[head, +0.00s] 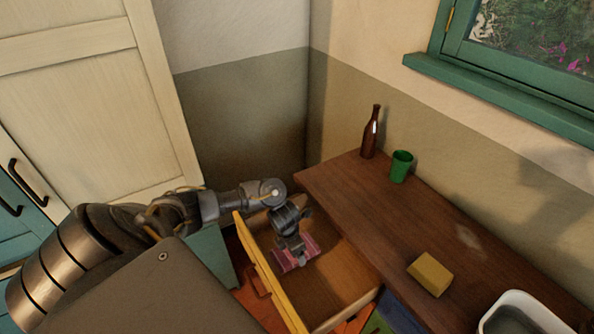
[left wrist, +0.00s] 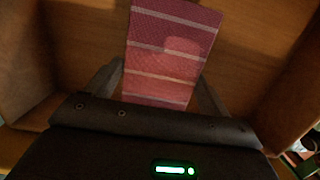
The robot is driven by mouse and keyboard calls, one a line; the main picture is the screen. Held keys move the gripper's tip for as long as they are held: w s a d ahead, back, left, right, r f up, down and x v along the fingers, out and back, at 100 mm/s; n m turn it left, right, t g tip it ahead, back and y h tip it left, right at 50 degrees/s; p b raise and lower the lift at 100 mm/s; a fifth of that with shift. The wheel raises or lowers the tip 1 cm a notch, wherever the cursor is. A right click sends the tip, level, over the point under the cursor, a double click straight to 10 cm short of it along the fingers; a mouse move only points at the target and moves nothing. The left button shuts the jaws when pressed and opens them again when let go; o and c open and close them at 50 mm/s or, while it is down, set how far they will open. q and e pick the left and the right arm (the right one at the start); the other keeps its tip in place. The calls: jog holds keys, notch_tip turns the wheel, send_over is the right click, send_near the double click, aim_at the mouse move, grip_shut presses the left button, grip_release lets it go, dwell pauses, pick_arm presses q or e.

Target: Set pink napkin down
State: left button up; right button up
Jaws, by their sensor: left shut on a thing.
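The pink napkin (head: 297,256) has pale stripes and is in the open drawer (head: 347,268), under my left gripper (head: 292,250). In the left wrist view the napkin (left wrist: 168,50) lies between the two fingers of my left gripper (left wrist: 160,95) and extends away from them over the wooden drawer bottom. My left gripper is shut on the napkin and points down inside the drawer. I cannot tell whether the napkin touches the drawer bottom. My right gripper is not in view.
The drawer has a yellow front (head: 268,272). Above it, the wooden counter (head: 385,215) holds a brown bottle (head: 371,133), a green cup (head: 401,166), a yellow block (head: 430,273) and a white basin (head: 520,312). The drawer's right part is clear.

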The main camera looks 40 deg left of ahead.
pick_arm(q)
jog(key=shift+f, duration=2.3)
jog(key=shift+f+b, duration=0.2)
jog(key=shift+b, duration=0.15)
jog(key=o, duration=0.9)
jog(key=shift+r, duration=0.1)
jog(key=shift+r, duration=0.1)
